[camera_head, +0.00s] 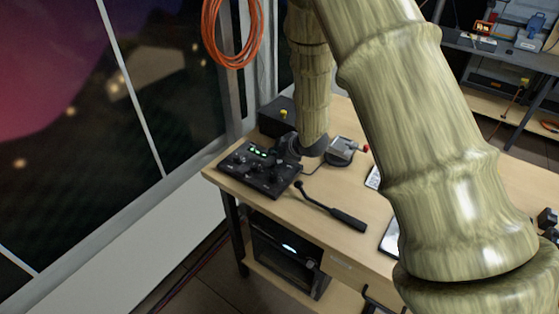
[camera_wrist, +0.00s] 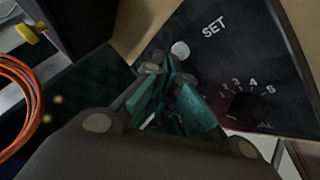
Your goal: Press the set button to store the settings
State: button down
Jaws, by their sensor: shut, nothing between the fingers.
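A black control panel (camera_head: 262,183) with knobs and small green lights lies at the left end of the wooden table. In the wrist view the panel (camera_wrist: 225,60) shows a round pale button (camera_wrist: 180,48) beside the white word SET, and a black knob (camera_wrist: 248,106) with a numbered scale. My gripper (camera_head: 284,147) is at the panel's back right edge in the head view. In the wrist view its teal fingers (camera_wrist: 168,78) are shut and empty, with the tips just short of the button in the picture. I cannot tell whether they touch it.
A black box (camera_head: 277,115) with a yellow knob stands behind the panel. A grey device (camera_head: 341,149) with a red knob is to the right. A black wand-like object (camera_head: 335,207) lies in front. An orange cable coil (camera_head: 232,35) hangs by the window.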

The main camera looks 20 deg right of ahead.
jog(key=shift+f, duration=0.4)
dwell(0.5)
jog(key=shift+r, duration=0.1)
jog(key=shift+r+p, duration=0.3)
jog(key=shift+r, duration=0.45)
jog(key=shift+r+p, duration=1.7)
jog(key=shift+r, duration=0.8)
jog(key=shift+r, duration=0.1)
